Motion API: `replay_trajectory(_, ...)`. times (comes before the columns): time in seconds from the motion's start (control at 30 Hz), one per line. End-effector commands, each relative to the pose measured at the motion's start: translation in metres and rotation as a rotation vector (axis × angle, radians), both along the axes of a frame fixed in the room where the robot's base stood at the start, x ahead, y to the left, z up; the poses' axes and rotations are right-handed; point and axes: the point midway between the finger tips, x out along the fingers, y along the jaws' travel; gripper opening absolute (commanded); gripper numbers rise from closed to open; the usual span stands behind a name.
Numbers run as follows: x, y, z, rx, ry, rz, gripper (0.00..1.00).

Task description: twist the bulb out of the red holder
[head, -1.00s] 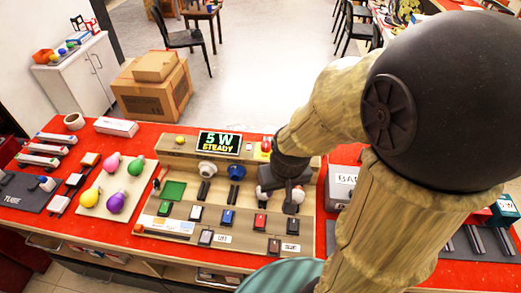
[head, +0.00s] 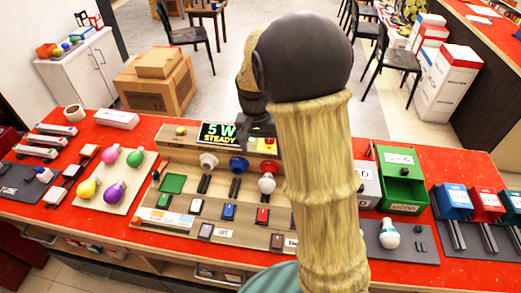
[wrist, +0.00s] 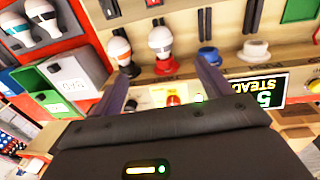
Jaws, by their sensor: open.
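The red holder (head: 267,167) is on the wooden test board, with a white bulb (head: 267,184) seated in it. In the wrist view the bulb (wrist: 160,40) and red holder (wrist: 164,68) are beyond my fingertips. My gripper (wrist: 162,86) is open and empty, its two fingers spread apart behind the holders, apart from the bulb.
A blue holder (head: 238,165) and a white holder (head: 208,160) are empty on the left. A display (head: 221,133) reads "5 W STEADY". A green bin (head: 402,170), a pale box (head: 367,185) and a bulb on a grey mat (head: 389,233) are on the right.

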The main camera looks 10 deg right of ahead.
Motion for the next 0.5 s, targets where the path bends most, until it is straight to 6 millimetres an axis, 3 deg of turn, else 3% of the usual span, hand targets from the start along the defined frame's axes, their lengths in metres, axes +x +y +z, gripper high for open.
replay_trajectory(0.5, 0.004, -0.0003, -0.0054, -0.008, 0.008, -0.016, 0.78)
